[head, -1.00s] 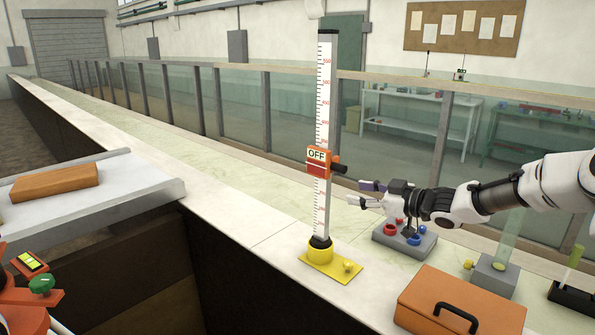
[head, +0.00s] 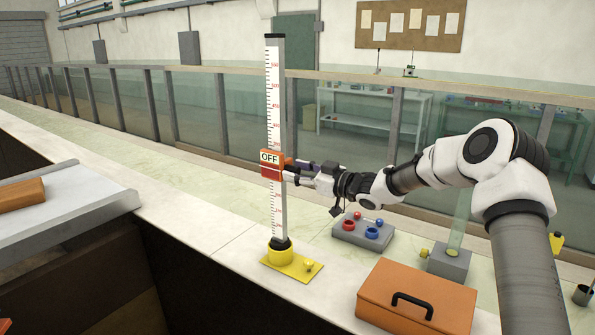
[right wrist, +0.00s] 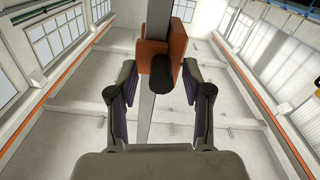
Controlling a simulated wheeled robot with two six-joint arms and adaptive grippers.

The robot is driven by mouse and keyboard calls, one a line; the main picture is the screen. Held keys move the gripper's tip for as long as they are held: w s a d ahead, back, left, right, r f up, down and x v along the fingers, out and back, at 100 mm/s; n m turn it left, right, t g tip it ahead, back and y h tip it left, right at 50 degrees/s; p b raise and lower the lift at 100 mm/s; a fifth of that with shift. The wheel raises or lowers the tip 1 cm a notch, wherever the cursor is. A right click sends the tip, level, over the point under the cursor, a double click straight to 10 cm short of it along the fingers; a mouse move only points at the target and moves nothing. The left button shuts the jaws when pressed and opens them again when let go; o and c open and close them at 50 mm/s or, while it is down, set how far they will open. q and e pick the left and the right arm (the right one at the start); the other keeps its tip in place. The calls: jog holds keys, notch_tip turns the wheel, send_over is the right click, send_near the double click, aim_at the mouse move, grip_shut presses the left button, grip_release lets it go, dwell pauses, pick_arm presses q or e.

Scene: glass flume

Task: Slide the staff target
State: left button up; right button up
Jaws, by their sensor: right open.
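A tall white staff (head: 275,110) with red and black marks stands upright on a yellow base (head: 290,262) on the counter. An orange target (head: 271,172) with an "OFF" label sits partway up the staff. My right gripper (head: 292,170) is at the target's right side, at its height. In the right wrist view the target (right wrist: 155,62) and its dark knob (right wrist: 172,82) lie between the fingers of my right gripper (right wrist: 160,100). The fingers are open, with gaps on both sides of the knob. My left gripper is not in view.
An orange case (head: 417,297) with a black handle lies in front right of the staff. A grey box (head: 363,231) with red and blue fittings sits under my right forearm. A glass wall (head: 195,105) runs behind.

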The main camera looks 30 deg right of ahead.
jog(key=shift+a, duration=0.1)
grip_shut()
jog(key=shift+w+r+p, duration=0.1)
jog(key=shift+r+p, duration=0.25)
jog(key=shift+p, duration=0.25)
jog(key=shift+f, duration=0.15)
grip_release()
jog(key=v, duration=1.2)
